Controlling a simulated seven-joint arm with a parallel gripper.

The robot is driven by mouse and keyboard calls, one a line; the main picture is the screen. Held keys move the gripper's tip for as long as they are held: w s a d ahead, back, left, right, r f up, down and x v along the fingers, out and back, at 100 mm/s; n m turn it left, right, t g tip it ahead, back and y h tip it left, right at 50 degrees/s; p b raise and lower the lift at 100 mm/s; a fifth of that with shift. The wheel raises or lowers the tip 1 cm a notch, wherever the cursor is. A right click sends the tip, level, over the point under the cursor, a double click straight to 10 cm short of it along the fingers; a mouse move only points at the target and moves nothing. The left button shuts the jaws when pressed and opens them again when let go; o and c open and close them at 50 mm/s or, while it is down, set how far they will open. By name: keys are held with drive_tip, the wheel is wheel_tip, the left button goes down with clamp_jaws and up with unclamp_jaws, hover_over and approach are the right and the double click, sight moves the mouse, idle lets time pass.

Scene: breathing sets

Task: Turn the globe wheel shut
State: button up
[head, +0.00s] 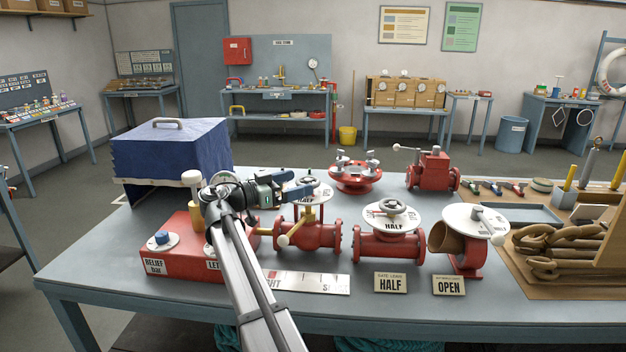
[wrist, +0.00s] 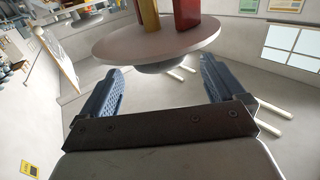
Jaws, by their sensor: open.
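A red valve (head: 305,236) with a brass-coloured lever and a white dial stands left of centre on the bench; I take it as the globe valve. My gripper (head: 284,184) is at the dial's upper left and hides part of it and any wheel there. In the wrist view, my two blue ribbed fingers (wrist: 163,68) are spread apart. A round pale disc (wrist: 150,42), with a red and a yellow upright behind it, shows ahead, its lower part between the fingertips. I see no grip on anything, and contact cannot be told.
To the right stand a red valve (head: 388,247) with a dial marked HALF and another (head: 466,262) behind an OPEN card (head: 448,285). A red relief box (head: 180,262) is left, a blue covered box (head: 172,160) behind it.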

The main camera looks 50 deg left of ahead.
sight(314, 179)
drive_tip(key=shift+w+d, duration=0.25)
drive_tip(key=shift+w, duration=1.25)
drive_tip(key=shift+w+d, duration=0.2)
drive_tip(key=shift+w, duration=1.3)
drive_tip(key=c, duration=1)
drive_tip(key=shift+o, duration=0.2)
drive_tip(key=shift+a+m+g+h, duration=0.1)
drive_tip(key=shift+m+g+h, duration=0.3)
drive_tip(key=shift+m+h, duration=0.85)
drive_tip(key=shift+s+d+m+g+h, duration=0.15)
drive_tip(key=shift+m+g+h, duration=0.35)
drive_tip(key=shift+h, duration=0.6)
drive_tip(key=shift+w+d+m+g+h, duration=0.1)
drive_tip(key=shift+d+m+g+h, duration=0.3)
drive_tip(key=shift+h, duration=0.65)
drive_tip(key=shift+a, duration=0.15)
drive_tip(key=o, duration=1)
drive_tip(key=shift+c, duration=0.2)
